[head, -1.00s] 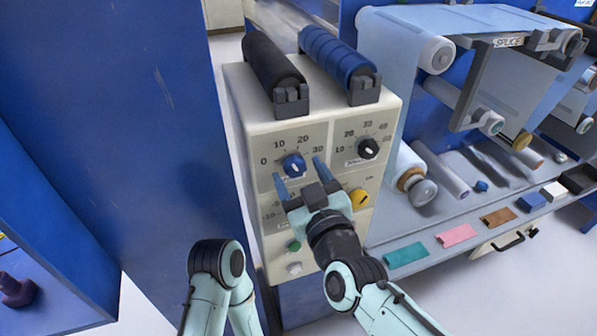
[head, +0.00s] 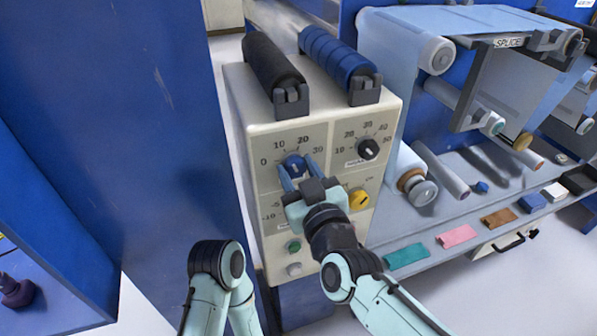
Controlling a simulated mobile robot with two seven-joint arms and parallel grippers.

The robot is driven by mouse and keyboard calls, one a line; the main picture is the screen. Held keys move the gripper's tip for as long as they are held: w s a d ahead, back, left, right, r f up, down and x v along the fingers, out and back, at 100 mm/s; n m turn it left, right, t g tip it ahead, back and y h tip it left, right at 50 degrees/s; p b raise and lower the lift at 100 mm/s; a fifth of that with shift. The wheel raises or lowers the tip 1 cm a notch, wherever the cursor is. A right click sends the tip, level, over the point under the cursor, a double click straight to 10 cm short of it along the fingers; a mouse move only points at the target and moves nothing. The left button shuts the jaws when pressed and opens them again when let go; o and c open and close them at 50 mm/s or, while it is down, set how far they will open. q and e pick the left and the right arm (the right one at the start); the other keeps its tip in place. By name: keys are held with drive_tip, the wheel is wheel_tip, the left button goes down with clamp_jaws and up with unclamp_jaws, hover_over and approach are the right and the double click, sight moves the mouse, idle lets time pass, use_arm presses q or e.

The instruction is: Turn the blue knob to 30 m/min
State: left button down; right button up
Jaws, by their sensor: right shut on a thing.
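The blue knob (head: 293,164) sits on the upper left of the cream control box's front panel, with a scale marked 0, 10, 20 and 30 around it. Its white pointer is small and partly hidden, so I cannot read its exact setting. My right gripper (head: 297,172) is at the knob, with its two blue fingers closed on the knob's left and right sides. The gripper's body covers the panel just below. My left arm shows at the bottom of the head view, but its gripper is not in view.
The control box (head: 240,120) also carries a black knob (head: 368,149), a yellow knob (head: 359,200), a green button (head: 294,246) and a pale button (head: 294,269). Two rollers lie on top. A blue wall (head: 110,130) stands left. A bench with coloured pieces is at right.

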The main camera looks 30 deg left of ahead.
drive_tip(key=m, duration=0.3)
drive_tip(key=shift+f+b, duration=0.1)
drive_tip(key=shift+b, duration=0.3)
drive_tip(key=m, duration=0.4)
drive_tip(key=shift+w+b, duration=0.1)
drive_tip(key=shift+b, duration=0.3)
drive_tip(key=m+b, duration=0.1)
drive_tip(key=m, duration=0.3)
drive_tip(key=shift+m, duration=0.3)
drive_tip(key=m+b, duration=0.1)
drive_tip(key=m, duration=0.2)
drive_tip(key=shift+m, duration=0.7)
use_arm(q)
drive_tip(key=w+a+f+t, duration=0.1)
drive_tip(key=w+a+f, duration=0.2)
drive_tip(key=f, duration=0.2)
drive_tip(key=shift+w+f+y+b, duration=0.3)
drive_tip(key=shift+f+y+b, duration=0.05)
drive_tip(key=shift+y+b, duration=0.1)
use_arm(e)
drive_tip(key=shift+m, duration=1.7)
use_arm(q)
drive_tip(key=shift+s, duration=0.1)
use_arm(e)
drive_tip(key=o, duration=1.1)
drive_tip(key=shift+c, duration=0.2)
use_arm(q)
drive_tip(key=shift+f, duration=0.1)
use_arm(e)
drive_tip(key=shift+d, duration=0.1)
